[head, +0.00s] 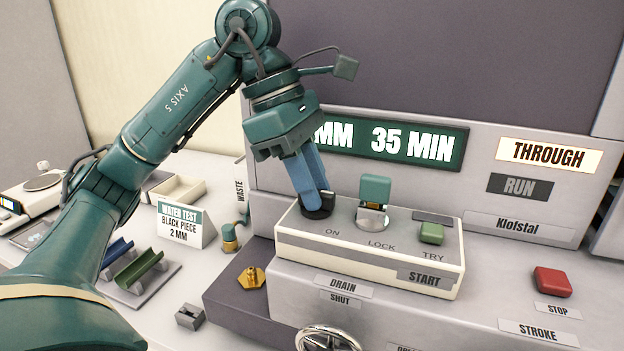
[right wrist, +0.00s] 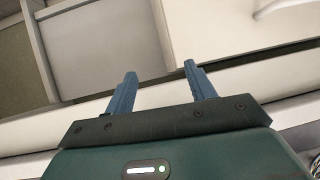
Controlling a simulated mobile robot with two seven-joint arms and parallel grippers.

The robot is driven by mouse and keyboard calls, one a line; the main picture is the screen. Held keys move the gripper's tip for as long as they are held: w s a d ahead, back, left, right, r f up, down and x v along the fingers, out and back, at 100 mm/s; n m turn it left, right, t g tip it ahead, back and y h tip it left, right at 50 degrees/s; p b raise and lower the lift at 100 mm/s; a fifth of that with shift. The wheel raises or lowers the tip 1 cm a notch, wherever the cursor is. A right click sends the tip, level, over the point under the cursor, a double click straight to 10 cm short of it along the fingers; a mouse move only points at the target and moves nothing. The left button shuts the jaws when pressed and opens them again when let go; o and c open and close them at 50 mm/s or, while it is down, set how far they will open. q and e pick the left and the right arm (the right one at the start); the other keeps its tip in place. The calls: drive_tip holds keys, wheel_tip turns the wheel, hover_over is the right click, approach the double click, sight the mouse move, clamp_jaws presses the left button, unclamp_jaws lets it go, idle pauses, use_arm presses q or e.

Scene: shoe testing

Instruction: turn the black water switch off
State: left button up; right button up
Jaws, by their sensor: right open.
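The black water switch (head: 318,213) sits at the left end of the white control box (head: 365,252), above the word ON. Its dark base shows, but much of it is hidden by my left gripper (head: 315,205). The blue fingers of that gripper point down at the switch, with their tips at or against it. They look close together; I cannot tell whether they are closed on the switch. My right gripper (right wrist: 160,72) shows only in the right wrist view, with its two blue fingers apart and nothing between them.
On the box stand a teal switch (head: 375,190) over LOCK and a green button (head: 431,233) over TRY. A red STOP button (head: 552,282) is at the right. A handwheel (head: 328,340) is below. A WATER TEST card (head: 183,222) and a tray (head: 140,270) stand at the left.

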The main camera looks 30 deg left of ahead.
use_arm(q)
clamp_jaws()
